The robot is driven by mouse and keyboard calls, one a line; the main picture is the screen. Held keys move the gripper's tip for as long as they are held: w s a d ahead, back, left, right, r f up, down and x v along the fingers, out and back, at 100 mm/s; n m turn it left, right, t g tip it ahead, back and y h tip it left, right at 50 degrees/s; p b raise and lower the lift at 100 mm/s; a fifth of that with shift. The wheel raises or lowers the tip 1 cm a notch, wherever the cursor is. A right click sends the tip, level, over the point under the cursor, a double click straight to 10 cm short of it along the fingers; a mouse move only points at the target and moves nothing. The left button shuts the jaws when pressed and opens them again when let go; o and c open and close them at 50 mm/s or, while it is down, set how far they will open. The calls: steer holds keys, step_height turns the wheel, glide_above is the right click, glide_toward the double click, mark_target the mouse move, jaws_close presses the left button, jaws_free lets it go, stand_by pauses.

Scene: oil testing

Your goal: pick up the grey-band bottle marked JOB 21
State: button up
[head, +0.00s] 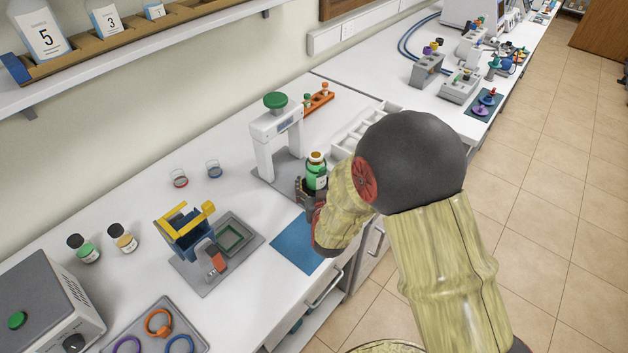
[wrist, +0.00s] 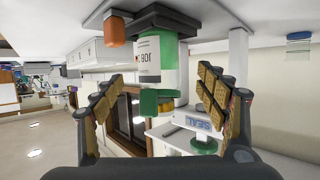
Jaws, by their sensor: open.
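A bottle (head: 317,174) with a gold-brown cap and a green body stands by the white sealing press in the head view. In the wrist view, which is upside down, a bottle (wrist: 156,62) shows a white label with "JOB" on it; the number is not readable. Contact is not visible. In the head view my dark gripper (head: 308,194) is beside the bottle's lower part, partly hidden by my arm.
The white press (head: 276,140) with a green knob stands just behind the bottle. An orange rack (head: 318,99) and white compartments (head: 352,133) are nearby. A blue mat (head: 297,256) lies in front. Two capped bottles (head: 84,249) (head: 123,239) stand left, past a blue-yellow fixture (head: 184,236).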

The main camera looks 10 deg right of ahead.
mark_target(317, 179)
steer(key=b+x, duration=0.1)
steer(key=x, duration=0.6)
steer(key=shift+f, duration=0.2)
steer(key=shift+w+d, duration=0.1)
steer(key=shift+w, duration=0.2)
steer(key=c, duration=0.3)
steer(key=shift+r, duration=0.1)
steer(key=c, duration=1.4)
